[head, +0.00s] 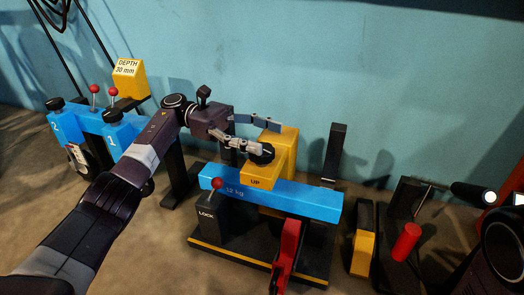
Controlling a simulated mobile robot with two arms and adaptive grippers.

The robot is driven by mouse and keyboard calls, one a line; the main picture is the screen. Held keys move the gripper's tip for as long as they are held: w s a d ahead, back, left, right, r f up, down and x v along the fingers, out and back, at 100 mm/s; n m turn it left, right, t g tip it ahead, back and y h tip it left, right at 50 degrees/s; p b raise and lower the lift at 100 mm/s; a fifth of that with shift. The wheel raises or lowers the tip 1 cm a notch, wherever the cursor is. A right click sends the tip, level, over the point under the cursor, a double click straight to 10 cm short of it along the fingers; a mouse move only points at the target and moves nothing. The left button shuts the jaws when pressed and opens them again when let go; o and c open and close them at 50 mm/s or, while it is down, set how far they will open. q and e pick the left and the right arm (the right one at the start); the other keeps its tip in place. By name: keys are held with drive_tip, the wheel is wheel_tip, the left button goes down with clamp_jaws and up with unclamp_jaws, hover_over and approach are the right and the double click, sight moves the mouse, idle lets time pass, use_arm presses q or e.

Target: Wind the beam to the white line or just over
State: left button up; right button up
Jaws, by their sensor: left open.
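A blue beam (312,200) marked 1.2 kg lies across a black stand in the middle. A yellow block marked UP (259,183) is at the beam, with a black round knob (262,154) above it. My left gripper (270,133) is open at this knob, its lower finger overlapping the knob in the picture; I cannot tell whether they touch. I cannot make out a white line. My right gripper is not in view.
A red-knobbed lever (216,184) rises from a black LOCK block (207,218). A red part (287,255) hangs in front of the beam. A blue frame (90,120) marked 1 and 2 stands left. A red cylinder (406,242) and a black-handled crank (473,193) are right.

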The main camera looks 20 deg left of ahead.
use_arm(q)
drive_tip(key=shift+r, duration=2.2)
